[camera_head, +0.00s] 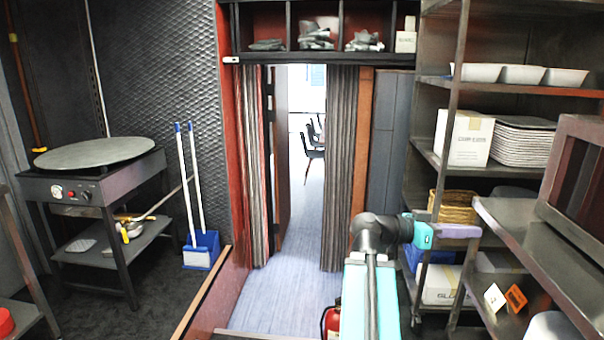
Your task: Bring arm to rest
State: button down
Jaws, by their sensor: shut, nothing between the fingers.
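My arm (371,290) rises from the bottom of the view, right of the middle, with a teal link and a dark joint at its top. From that joint the arm's end points right. My gripper (476,231), a pale purple end piece, is shut and empty. It shows in front of the metal shelf rack on the right. No gap shows between its fingers, and I cannot tell how near it is to the rack.
The metal rack (463,84) holds bowls, a white box (464,137) and stacked trays (523,140). A counter (520,235) stands at right. A curtained doorway (305,190) opens ahead. A griddle stand (95,195) and a blue dustpan (202,250) are at left. A red extinguisher (331,322) is low beside my arm.

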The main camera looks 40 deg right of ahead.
jog(key=w+a+f+n+t+p, duration=0.25)
jog(key=w+a+f, duration=0.25)
jog(key=w+f, duration=0.25)
jog(key=w+a+f+n+t+y+p, duration=0.15)
jog(key=w+a+f+n, duration=0.25)
jog(key=w+f, duration=0.4)
jog(key=w+a+f+n+t+h+p, duration=0.1)
jog(key=w+a+f+n+t+p, duration=0.15)
jog(key=w+a+f, duration=0.5)
jog(key=a+f+n+t+y+p, duration=0.1)
jog(key=a+f+n+y+p, duration=0.15)
jog(key=a+f, duration=0.45)
jog(key=a+f+n+t+y+p, duration=0.1)
jog(key=a+f+n, duration=0.25)
jog(key=f, duration=0.55)
jog(key=s+a+f+n+g+y+p, duration=0.1)
jog(key=s+a+f, duration=0.4)
jog(key=a, duration=0.5)
jog(key=s+a+f+n+y+p, duration=0.1)
jog(key=s+a+f+n+y, duration=0.3)
jog(key=a+f, duration=0.3)
jog(key=s+a+f+n+g+y+p, duration=0.1)
jog(key=s+a+f+n+y, duration=0.2)
jog(key=a, duration=1)
jog(key=shift+s+f+g+y, duration=0.35)
jog(key=shift+s+f+y, duration=0.35)
jog(key=shift+s+f, duration=1.1)
jog(key=shift+w+f, duration=0.25)
jog(key=shift+w, duration=0.05)
